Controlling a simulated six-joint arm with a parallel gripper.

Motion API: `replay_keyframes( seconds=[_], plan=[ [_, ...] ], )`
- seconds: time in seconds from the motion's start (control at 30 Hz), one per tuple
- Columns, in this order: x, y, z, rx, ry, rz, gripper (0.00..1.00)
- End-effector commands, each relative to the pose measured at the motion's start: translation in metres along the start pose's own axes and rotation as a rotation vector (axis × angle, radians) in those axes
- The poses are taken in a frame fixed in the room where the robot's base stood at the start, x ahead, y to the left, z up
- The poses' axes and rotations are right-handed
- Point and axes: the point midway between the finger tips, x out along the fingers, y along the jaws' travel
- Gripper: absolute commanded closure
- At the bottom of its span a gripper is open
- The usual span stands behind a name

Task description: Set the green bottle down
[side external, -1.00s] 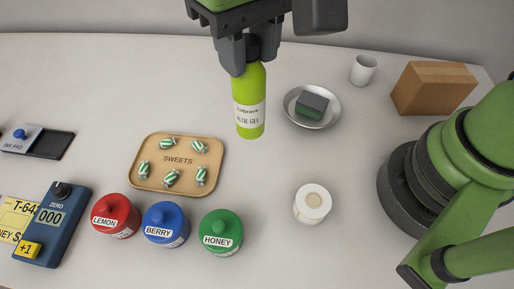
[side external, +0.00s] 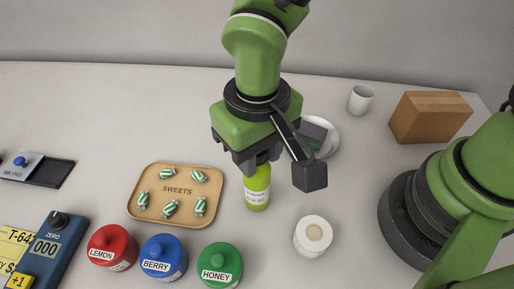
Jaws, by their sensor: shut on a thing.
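The green bottle (side external: 257,190) is upright between the sweets tray and the white round container, with its label facing the camera. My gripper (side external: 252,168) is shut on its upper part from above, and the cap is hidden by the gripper. The bottle's base is at or very close to the counter (side external: 110,120); I cannot tell for sure whether it touches.
The sweets tray (side external: 135,212) is left of the bottle. The white container (side external: 312,236) is at its lower right. Red (side external: 112,246), blue (side external: 163,258) and green (side external: 219,264) jars stand in front. A bowl (side external: 332,137), mug (side external: 361,99) and cardboard box (side external: 430,117) are behind right.

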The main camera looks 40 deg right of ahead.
Motion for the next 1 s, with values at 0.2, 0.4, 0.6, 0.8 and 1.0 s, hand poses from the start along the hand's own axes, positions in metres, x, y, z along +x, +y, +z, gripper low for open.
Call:
replay_keyframes(
  seconds=[0.2,0.4,0.6,0.8,1.0],
  plan=[
    [0.003,0.0,0.0,0.0,-0.001,0.001,0.64],
    [0.002,0.0,0.0,0.0,-0.001,0.0,0.42],
    [0.001,0.0,0.0,0.0,0.001,0.0,0.42],
    [-0.025,-0.001,-0.001,-0.001,0.005,-0.004,0.42],
    [-0.071,-0.001,-0.001,0.0,0.006,-0.005,0.42]
  ],
)
